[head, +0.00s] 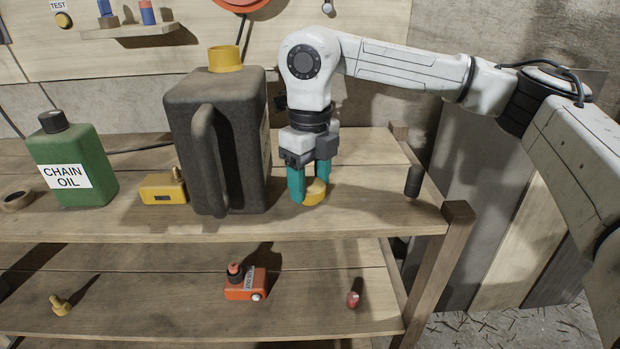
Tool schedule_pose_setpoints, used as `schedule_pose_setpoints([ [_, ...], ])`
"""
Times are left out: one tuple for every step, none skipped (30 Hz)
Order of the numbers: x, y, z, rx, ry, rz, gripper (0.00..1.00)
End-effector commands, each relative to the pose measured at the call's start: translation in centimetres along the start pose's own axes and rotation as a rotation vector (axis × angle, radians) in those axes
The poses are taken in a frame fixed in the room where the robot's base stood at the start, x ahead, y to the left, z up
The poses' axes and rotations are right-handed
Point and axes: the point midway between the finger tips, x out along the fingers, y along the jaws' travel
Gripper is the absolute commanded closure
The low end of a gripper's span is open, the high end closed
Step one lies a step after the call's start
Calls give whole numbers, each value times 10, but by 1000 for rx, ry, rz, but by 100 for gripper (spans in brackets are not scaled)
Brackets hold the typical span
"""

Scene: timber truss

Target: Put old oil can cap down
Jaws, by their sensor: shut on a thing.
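The old oil can (182,130) is a large dark grey jug with a handle, standing upright on the upper shelf. A yellow ring-like neck (226,58) shows at its top. The yellow cap (316,192) is low over the shelf, just right of the can. My gripper (309,186) points down with teal fingers and is shut on the cap. The fingers hide part of the cap. The cap looks at or very near the shelf surface; I cannot tell for sure whether it touches.
The upper shelf (370,218) is bare right of the cap up to a dark cylinder (414,181). A small yellow box (160,190) and a green chain oil bottle (85,150) stand left. The lower shelf holds an orange device (245,284) and small parts.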

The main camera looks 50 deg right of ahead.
Motion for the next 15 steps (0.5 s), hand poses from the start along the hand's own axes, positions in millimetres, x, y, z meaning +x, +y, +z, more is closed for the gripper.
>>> schedule_pose_setpoints([
  [3, 0, 0, 0, 0, 0, 73],
  [3, 0, 0, 0, 0, 0, 42],
  [2, 0, 0, 0, 0, 0, 38],
  [2, 0, 0, 0, 0, 0, 35],
  [2, 0, 0, 0, 0, 0, 32],
  [2, 0, 0, 0, 0, 0, 28],
  [2, 0, 0, 0, 0, 0, 26],
  [2, 0, 0, 0, 0, 0, 23],
  [2, 0, 0, 0, 0, 0, 19],
  [2, 0, 0, 0, 0, 0, 17],
  [2, 0, 0, 0, 0, 0, 17],
  [2, 0, 0, 0, 0, 0, 17],
  [2, 0, 0, 0, 0, 0, 17],
  [2, 0, 0, 0, 0, 0, 17],
  [2, 0, 0, 0, 0, 0, 17],
])
